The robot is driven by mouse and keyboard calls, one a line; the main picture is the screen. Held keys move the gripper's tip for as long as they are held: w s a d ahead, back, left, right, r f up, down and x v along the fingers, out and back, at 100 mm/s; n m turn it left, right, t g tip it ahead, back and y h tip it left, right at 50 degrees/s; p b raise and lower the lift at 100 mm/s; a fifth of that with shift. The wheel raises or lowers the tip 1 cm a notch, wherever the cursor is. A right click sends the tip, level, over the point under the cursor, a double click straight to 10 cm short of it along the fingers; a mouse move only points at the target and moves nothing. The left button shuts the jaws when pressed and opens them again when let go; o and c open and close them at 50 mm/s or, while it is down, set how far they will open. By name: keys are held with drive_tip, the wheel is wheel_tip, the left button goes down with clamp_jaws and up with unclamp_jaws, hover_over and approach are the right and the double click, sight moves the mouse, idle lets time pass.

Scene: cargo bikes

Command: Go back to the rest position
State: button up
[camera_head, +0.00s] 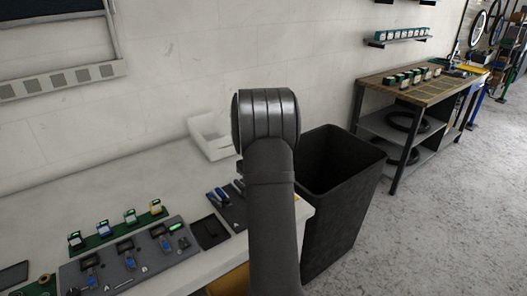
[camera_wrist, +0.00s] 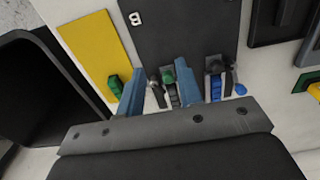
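My gripper shows in the wrist view (camera_wrist: 158,88) as two blue fingers on a grey plate, spread apart. The gap between them shows tools with grey heads and a green part; nothing looks clamped. The fingers are over or near a dark board (camera_wrist: 180,30) marked with a letter, seen upside down. A blue-handled tool (camera_wrist: 215,85) lies right of the right finger. In the head view my arm rises in the middle and hides the gripper. The dark board (camera_head: 233,211) there is partly behind the arm.
A black bin (camera_head: 340,195) stands right of the arm, by the white table's end. A white tray (camera_head: 205,140) sits against the wall. A grey panel (camera_head: 135,262) and a green strip of small devices (camera_head: 118,230) lie left. A wooden bench (camera_head: 425,90) stands far right.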

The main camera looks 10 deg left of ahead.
drive_tip(key=w+a+f, duration=0.3)
drive_tip(key=shift+w+a+f, duration=0.3)
drive_tip(key=shift+w+a, duration=0.05)
drive_tip(key=shift+a, duration=0.05)
drive_tip(key=shift+f, duration=0.5)
